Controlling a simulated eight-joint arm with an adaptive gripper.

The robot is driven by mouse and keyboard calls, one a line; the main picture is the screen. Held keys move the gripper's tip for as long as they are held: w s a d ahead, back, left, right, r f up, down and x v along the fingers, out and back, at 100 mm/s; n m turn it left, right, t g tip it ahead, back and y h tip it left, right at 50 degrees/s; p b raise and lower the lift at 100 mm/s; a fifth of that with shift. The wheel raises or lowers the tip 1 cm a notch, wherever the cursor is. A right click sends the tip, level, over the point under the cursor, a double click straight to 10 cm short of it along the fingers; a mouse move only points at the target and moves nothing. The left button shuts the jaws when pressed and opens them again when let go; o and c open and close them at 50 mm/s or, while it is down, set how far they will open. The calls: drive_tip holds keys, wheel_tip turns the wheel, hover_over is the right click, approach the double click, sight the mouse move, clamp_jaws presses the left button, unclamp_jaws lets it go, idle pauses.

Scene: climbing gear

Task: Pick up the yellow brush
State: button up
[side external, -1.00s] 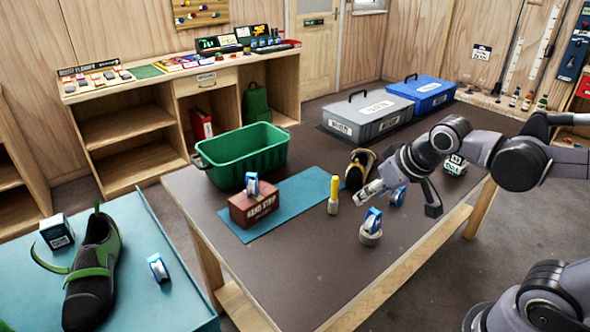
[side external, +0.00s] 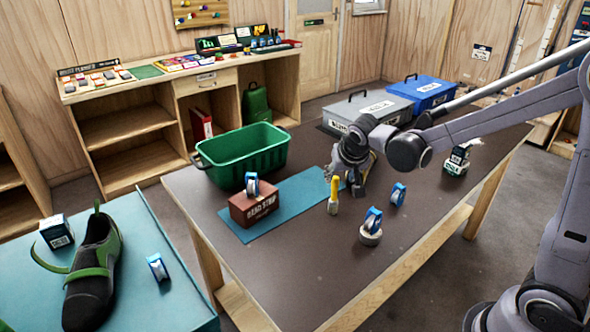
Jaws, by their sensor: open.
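The yellow brush (side external: 334,190) stands upright on the brown table, with its yellow handle up and a pale lower end on the tabletop, close to the right end of the blue mat. My gripper (side external: 352,186) is open just behind and to the right of the brush, with its fingers pointing down. In this view the gripper looks close to the brush, but I cannot tell whether they touch. The gripper mostly hides a black and yellow item behind it.
Blue and white tape rolls (side external: 371,228) stand right of the brush, one on a pale round base. A brown block (side external: 254,208) sits on the blue mat (side external: 300,187). A green crate (side external: 245,160) and grey box (side external: 362,108) stand farther back. The table's front is clear.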

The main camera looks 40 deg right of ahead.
sight(336, 184)
drive_tip(key=shift+x, duration=3.95)
drive_tip(key=shift+a, duration=0.15)
clamp_jaws()
